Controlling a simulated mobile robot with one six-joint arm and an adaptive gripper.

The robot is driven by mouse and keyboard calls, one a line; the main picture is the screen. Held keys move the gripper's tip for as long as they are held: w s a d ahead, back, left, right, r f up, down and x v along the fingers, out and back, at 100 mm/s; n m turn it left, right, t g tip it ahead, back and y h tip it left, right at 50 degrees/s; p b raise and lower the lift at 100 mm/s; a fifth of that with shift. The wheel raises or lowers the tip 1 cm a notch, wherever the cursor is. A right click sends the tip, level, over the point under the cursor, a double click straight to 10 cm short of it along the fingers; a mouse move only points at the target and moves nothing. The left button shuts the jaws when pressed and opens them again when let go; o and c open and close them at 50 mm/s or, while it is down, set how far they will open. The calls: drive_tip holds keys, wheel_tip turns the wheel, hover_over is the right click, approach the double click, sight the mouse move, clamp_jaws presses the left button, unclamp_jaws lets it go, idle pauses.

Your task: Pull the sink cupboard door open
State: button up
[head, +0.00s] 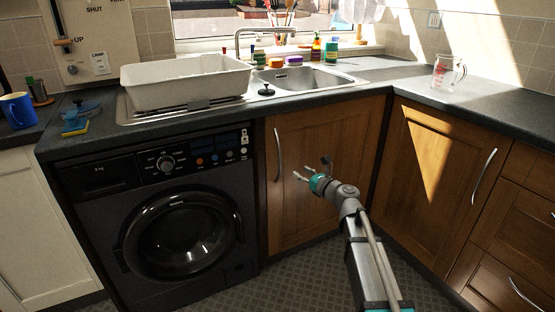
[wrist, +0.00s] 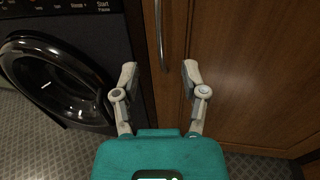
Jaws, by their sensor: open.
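The sink cupboard door (head: 315,205) is a brown wooden panel under the sink, and it looks shut. Its curved metal handle (head: 278,155) runs upright along the door's left side. My gripper (head: 312,168) is open and empty in front of the door, to the right of the handle in the head view. In the wrist view the door (wrist: 235,70) fills the right side. The lower end of the handle (wrist: 161,40) shows between the two spread fingertips (wrist: 158,70). Neither finger visibly touches it, and the depth gap is hard to judge.
A black washing machine (head: 180,225) stands directly left of the door. Another wooden cupboard (head: 425,180) with its own handle angles off to the right. The worktop above holds a white basin (head: 185,82) and a glass jug (head: 447,72). The patterned floor (head: 300,275) in front is clear.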

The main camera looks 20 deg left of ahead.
hover_over(279, 175)
drive_tip(key=shift+w, duration=0.4)
idle(0.4)
clamp_jaws()
